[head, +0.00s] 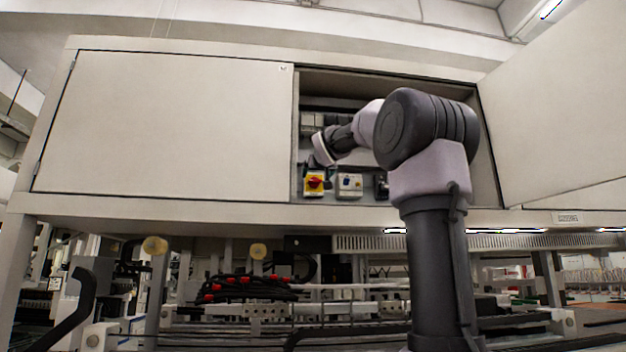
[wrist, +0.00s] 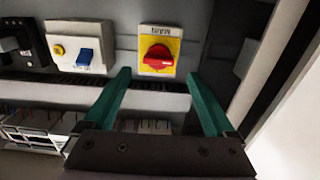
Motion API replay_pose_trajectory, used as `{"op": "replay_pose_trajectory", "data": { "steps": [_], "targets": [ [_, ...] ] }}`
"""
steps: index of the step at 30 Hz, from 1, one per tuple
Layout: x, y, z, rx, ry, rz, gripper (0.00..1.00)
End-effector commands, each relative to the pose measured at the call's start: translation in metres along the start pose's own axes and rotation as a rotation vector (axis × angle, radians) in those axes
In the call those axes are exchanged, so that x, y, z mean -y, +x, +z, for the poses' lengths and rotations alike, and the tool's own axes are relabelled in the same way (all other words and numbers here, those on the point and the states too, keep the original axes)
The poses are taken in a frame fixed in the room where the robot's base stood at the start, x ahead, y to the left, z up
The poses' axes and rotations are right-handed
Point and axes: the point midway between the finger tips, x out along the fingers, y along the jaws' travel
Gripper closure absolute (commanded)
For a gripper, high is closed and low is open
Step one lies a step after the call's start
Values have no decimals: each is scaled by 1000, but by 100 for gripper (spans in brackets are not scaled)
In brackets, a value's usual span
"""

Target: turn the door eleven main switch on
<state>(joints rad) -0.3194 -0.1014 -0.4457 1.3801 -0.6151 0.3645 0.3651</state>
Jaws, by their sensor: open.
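The main switch (head: 315,184) is a red rotary knob on a yellow plate, low at the left inside the open cabinet. In the wrist view the same switch (wrist: 158,56) has a small label above it, too blurred to read surely. Its red handle looks tilted slightly off level. My gripper (wrist: 157,80) is open, with a green finger on each side below the switch and nothing between them. The fingertips appear apart from the knob.
A grey box with a blue switch and a yellow button (wrist: 80,50) sits beside the main switch. A black device (wrist: 24,42) is farther along. The cabinet's right door (head: 560,110) stands open; the left door (head: 165,125) is closed. Cables and rails run below the cabinet.

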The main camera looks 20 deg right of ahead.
Motion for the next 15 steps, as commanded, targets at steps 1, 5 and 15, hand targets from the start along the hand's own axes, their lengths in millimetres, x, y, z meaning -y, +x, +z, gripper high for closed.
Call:
{"op": "replay_pose_trajectory", "data": {
  "steps": [1,5,15],
  "targets": [
    [1,10,1,2,0,0,10],
    [0,28,0,0,0,2,10],
    [-1,45,0,-1,0,1,10]
  ]
}}
